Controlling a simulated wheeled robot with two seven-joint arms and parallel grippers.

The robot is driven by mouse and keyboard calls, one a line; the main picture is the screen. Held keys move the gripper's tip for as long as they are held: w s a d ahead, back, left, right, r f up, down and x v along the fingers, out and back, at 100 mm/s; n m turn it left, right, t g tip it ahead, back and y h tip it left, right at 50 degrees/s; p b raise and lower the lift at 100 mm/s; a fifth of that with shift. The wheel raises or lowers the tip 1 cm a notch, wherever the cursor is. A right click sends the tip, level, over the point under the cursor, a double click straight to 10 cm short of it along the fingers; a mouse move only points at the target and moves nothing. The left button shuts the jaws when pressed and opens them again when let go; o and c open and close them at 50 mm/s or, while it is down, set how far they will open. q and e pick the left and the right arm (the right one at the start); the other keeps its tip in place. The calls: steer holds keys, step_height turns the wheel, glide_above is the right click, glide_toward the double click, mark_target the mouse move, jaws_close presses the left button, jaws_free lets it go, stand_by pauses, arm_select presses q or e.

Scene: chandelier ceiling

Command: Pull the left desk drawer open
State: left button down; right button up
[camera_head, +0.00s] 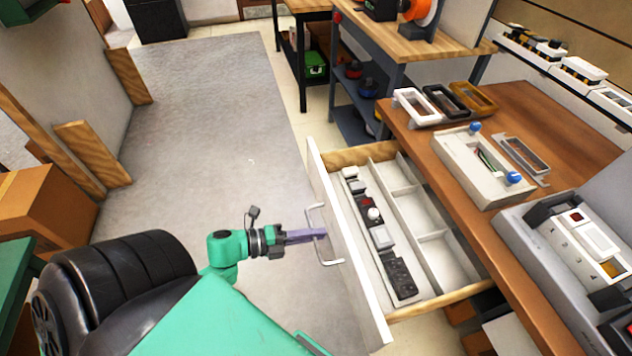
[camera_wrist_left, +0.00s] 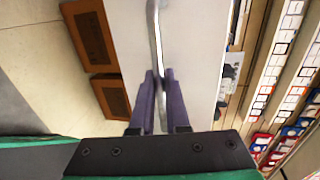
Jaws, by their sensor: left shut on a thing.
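The desk drawer (camera_head: 352,262) has a white front and stands pulled out from the wooden desk, its inside showing. A metal bar handle (camera_head: 330,258) is on its front; the handle also shows in the left wrist view (camera_wrist_left: 154,40). My left gripper (camera_head: 322,234) has its purple fingers on either side of the handle, shut on it. In the left wrist view the fingers (camera_wrist_left: 158,78) close around the bar in front of the white drawer face (camera_wrist_left: 195,60). My right gripper is not in view.
The drawer holds a row of switch modules (camera_head: 380,236) and empty white compartments (camera_head: 440,255). The desk top (camera_head: 560,130) carries a white box (camera_head: 482,165) and frames. Grey floor (camera_head: 215,130) is clear left of the drawer. Cardboard boxes (camera_head: 45,205) stand at far left.

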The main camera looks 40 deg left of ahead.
arm_select(q)
steer(key=c, duration=0.9)
jaws_free()
steer(key=shift+s+a, duration=0.1)
steer(key=v, duration=1.4)
steer(key=shift+s+a, duration=0.1)
